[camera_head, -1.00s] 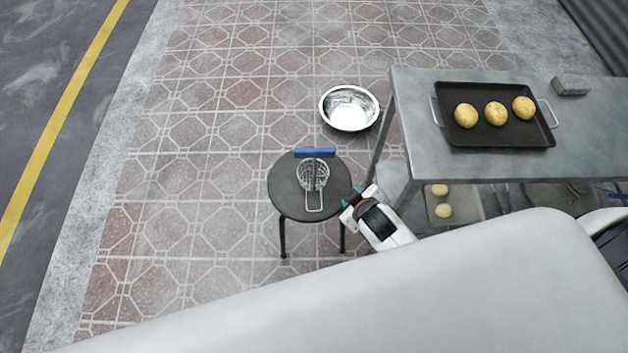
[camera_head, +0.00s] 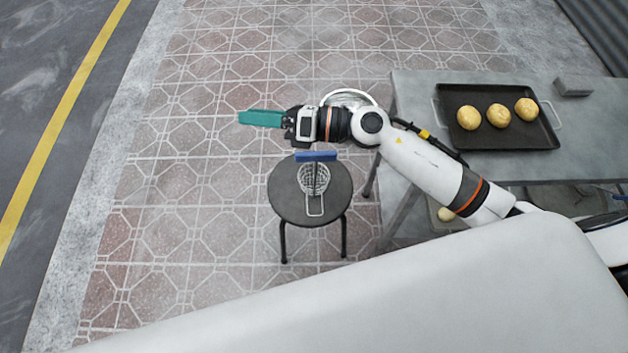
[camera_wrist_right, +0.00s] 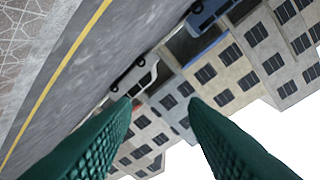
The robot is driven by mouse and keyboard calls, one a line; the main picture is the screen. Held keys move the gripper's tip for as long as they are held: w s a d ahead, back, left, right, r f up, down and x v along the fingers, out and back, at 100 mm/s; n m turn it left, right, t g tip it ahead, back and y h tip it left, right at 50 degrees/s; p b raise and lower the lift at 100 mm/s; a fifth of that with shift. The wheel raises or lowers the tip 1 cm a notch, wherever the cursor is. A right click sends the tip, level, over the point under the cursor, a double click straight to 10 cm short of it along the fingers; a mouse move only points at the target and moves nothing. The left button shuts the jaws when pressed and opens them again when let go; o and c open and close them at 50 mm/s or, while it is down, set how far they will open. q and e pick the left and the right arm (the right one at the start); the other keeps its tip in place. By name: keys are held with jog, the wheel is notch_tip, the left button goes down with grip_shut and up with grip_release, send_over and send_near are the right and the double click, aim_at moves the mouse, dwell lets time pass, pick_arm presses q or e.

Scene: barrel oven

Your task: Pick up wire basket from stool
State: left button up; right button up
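The wire basket (camera_head: 313,180) sits on the round dark stool (camera_head: 287,205), with its loop handle pointing toward me. My right gripper (camera_head: 243,118) is beyond the stool and to the left of the basket, its green fingers pointing left. In the right wrist view its two green fingers (camera_wrist_right: 160,101) are apart with nothing between them. It does not touch the basket. My left gripper is not in view.
A blue bar (camera_head: 316,156) lies at the stool's far edge, beside the basket. A metal bowl (camera_head: 349,98) on the floor is partly hidden by my right arm. A metal table (camera_head: 420,95) at right holds a dark tray (camera_head: 540,135) with three round buns. Floor at left is clear.

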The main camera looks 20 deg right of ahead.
jog(key=d+f+n+g+h, duration=0.4)
jog(key=f+n+g+h, duration=0.1)
jog(key=f+n, duration=0.2)
jog(key=n+g+h, duration=0.1)
jog(key=n+h, duration=0.2)
jog(key=h, duration=0.4)
send_near(313, 162)
jog(key=f, duration=0.1)
jog(key=w+f+p, duration=0.1)
jog(key=f, duration=0.3)
jog(key=shift+w+a+f, duration=0.2)
jog(key=shift+w+a, duration=0.05)
jog(key=shift+a, duration=0.05)
jog(key=p+x, duration=0.1)
jog(key=x, duration=0.1)
jog(key=p+x, duration=0.1)
jog(key=x, duration=0.1)
jog(key=shift+a+f, duration=0.15)
jog(key=shift+a, duration=0.35)
jog(key=shift+a+f, duration=0.2)
jog(key=shift+f, duration=0.4)
grip_shut()
jog(key=shift+w, duration=0.1)
